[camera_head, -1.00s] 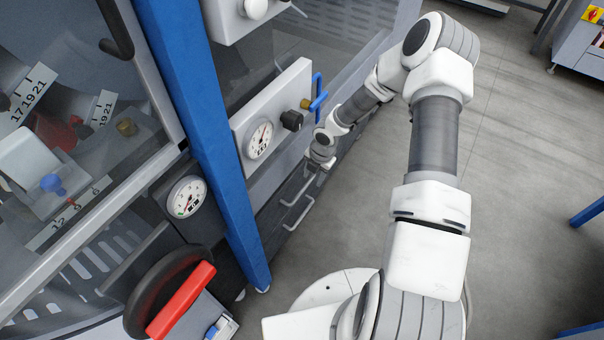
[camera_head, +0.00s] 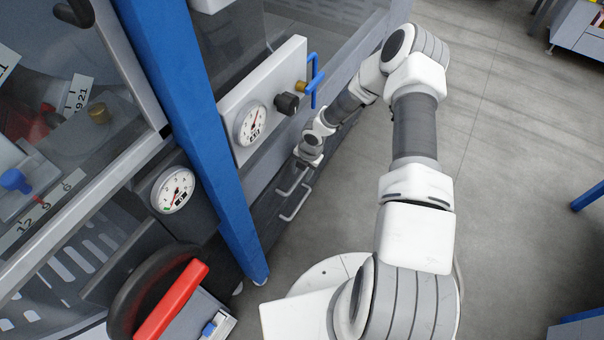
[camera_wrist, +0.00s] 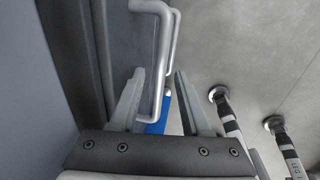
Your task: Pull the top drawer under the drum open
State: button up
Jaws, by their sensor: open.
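Two grey bar handles show on the drawer fronts low on the machine, the top drawer handle (camera_head: 292,184) above the lower drawer handle (camera_head: 297,206). Both drawers look shut. My gripper (camera_head: 306,163) is at the top handle in the head view, its fingers too small to make out. In the wrist view, my gripper (camera_wrist: 161,74) is open, with one finger on each side of the nearer bar handle (camera_wrist: 157,98). I see a gap to each finger. The other handle lies partly behind the nearer one.
A blue post (camera_head: 190,120) stands left of the drawers. A gauge panel (camera_head: 262,97) with a black knob and a blue lever valve (camera_head: 314,80) sits above them. A red-handled wheel (camera_head: 172,300) is at lower left. The grey floor right of my arm is mostly clear.

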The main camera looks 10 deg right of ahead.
jog(key=shift+c, duration=0.2)
grip_shut()
dwell(1.3)
